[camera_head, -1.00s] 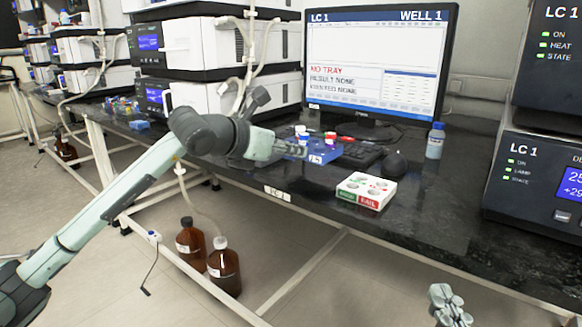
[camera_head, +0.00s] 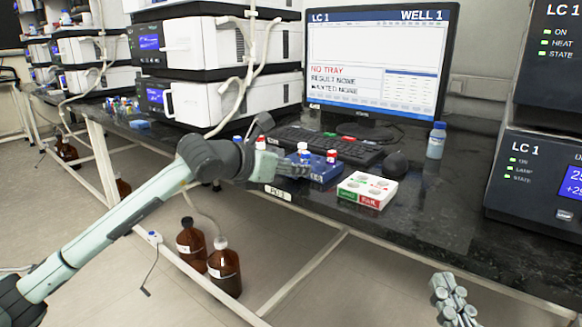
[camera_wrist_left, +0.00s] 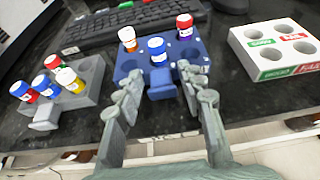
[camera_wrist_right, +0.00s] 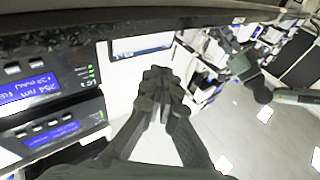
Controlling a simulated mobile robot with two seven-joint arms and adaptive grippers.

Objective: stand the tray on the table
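The blue tray (camera_head: 322,174) rests flat on the dark table near its front edge, as far as I can tell. In the left wrist view the blue tray (camera_wrist_left: 130,62) carries an orange, a blue and a red-capped vial, all upright. Its blue handle block (camera_wrist_left: 162,88) lies between the fingers of my left gripper (camera_wrist_left: 160,85). Gaps show on both sides of the handle, so the gripper is open around it. My right gripper (camera_head: 452,298) is low at the right, off the table front. In the right wrist view its fingers (camera_wrist_right: 160,85) are together and empty.
A grey tray (camera_wrist_left: 90,92) with several vials stands left of the blue one. A white block (camera_head: 366,190) with green and red labels is to the right. A keyboard (camera_head: 320,144), mouse (camera_head: 395,165) and monitor (camera_head: 380,60) stand behind. The front right tabletop is clear.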

